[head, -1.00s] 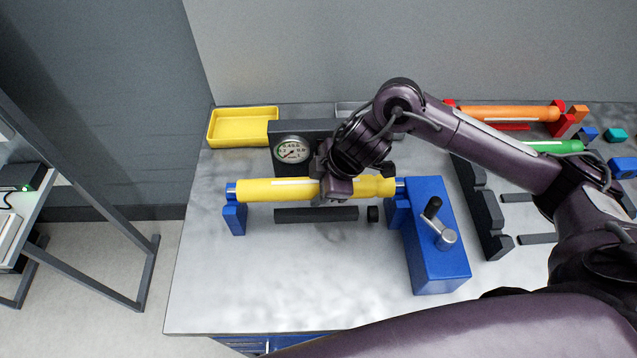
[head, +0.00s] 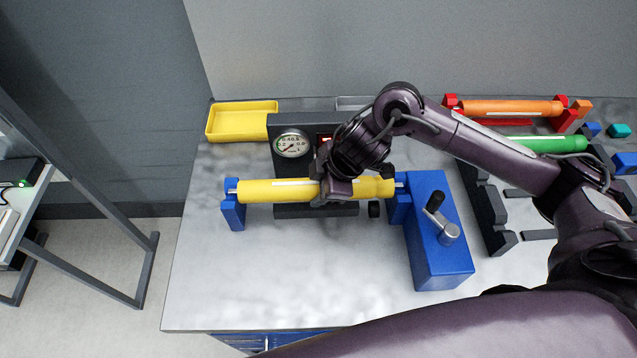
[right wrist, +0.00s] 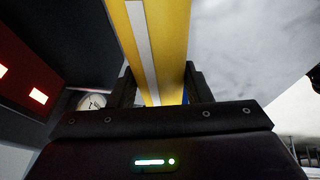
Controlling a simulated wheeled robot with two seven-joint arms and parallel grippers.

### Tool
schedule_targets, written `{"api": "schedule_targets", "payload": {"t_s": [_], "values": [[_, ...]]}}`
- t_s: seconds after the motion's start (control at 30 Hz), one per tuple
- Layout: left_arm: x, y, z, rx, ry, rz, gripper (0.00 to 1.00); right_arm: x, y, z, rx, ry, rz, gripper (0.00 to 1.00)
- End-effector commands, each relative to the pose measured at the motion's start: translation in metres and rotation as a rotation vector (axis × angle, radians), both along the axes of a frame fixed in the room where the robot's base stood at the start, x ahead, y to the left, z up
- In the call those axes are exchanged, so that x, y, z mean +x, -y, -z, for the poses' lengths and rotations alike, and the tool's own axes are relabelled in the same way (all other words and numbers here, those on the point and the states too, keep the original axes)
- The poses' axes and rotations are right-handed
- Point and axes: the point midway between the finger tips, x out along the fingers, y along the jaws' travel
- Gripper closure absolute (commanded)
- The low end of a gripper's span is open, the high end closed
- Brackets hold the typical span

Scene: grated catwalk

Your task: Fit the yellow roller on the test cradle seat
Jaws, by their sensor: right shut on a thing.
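The yellow roller (head: 270,190) lies level across the blue test cradle, its left end at the blue left post (head: 233,214) and its right end at the blue crank block (head: 437,240). Its metal shaft ends show at both cradle supports; I cannot tell whether they rest fully in the seats. My right gripper (head: 335,192) is shut on the roller near its middle, from above. In the right wrist view the roller (right wrist: 160,40), with a white stripe, runs between the dark fingers. My left gripper is not in view.
A dial gauge (head: 292,143) on a dark stand is behind the roller. A yellow tray (head: 242,120) is at the back left. An orange roller (head: 510,107) and a green roller (head: 540,144) lie on the right. The front of the table is clear.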

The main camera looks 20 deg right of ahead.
Motion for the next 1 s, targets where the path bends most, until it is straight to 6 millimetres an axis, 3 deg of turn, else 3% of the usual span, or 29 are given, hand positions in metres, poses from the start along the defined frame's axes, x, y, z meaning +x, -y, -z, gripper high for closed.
{"api": "schedule_targets", "payload": {"t_s": [0.5, 0.93, 0.97, 1.0], "values": [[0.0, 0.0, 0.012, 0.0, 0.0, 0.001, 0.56, 0.001, -0.001, 0.018, 0.002, 0.003, 0.0, 0.97], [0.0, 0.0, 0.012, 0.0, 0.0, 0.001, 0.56, 0.001, -0.001, 0.018, 0.002, 0.004, 0.001, 0.97], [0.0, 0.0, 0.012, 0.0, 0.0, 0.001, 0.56, 0.001, -0.001, 0.018, 0.002, 0.004, 0.001, 0.52], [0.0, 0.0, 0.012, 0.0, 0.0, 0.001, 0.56, 0.001, 0.0, 0.019, 0.002, 0.003, 0.0, 0.46]]}}
